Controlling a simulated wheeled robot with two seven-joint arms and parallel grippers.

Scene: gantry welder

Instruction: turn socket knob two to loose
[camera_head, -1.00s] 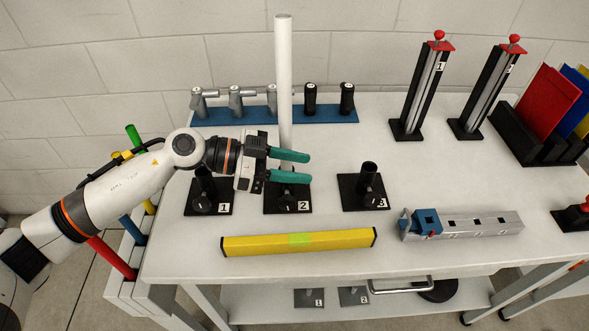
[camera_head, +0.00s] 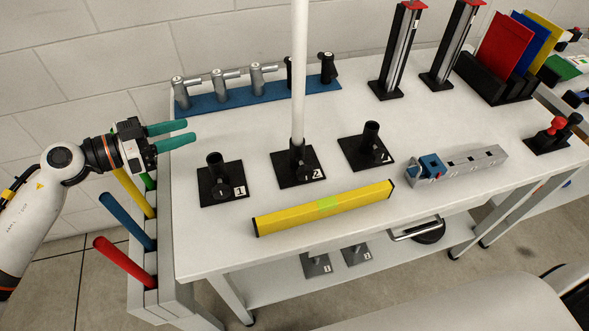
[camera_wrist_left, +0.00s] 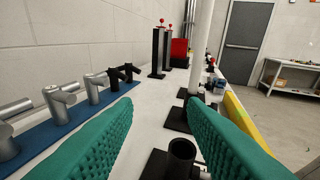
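Socket two is a black base (camera_head: 302,170) with a "2" label, in the middle of three sockets on the white table. A white pole (camera_head: 299,75) stands upright in it. Its dark knob is on the front of the base, too small to tell its setting. My left gripper (camera_head: 183,135) has green fingers, is open and empty, and hangs at the table's left edge, left of socket one (camera_head: 222,180) and well apart from socket two. In the left wrist view the green fingers (camera_wrist_left: 160,135) spread wide with nothing between them. My right gripper is not in view.
Socket three (camera_head: 367,146) is empty. A yellow bar (camera_head: 325,207) lies in front. A blue strip (camera_head: 215,106) with grey and black fittings is at the back. A grey rail with a blue clamp (camera_head: 432,165) lies right. Colored tubes (camera_head: 127,217) stand at the left side.

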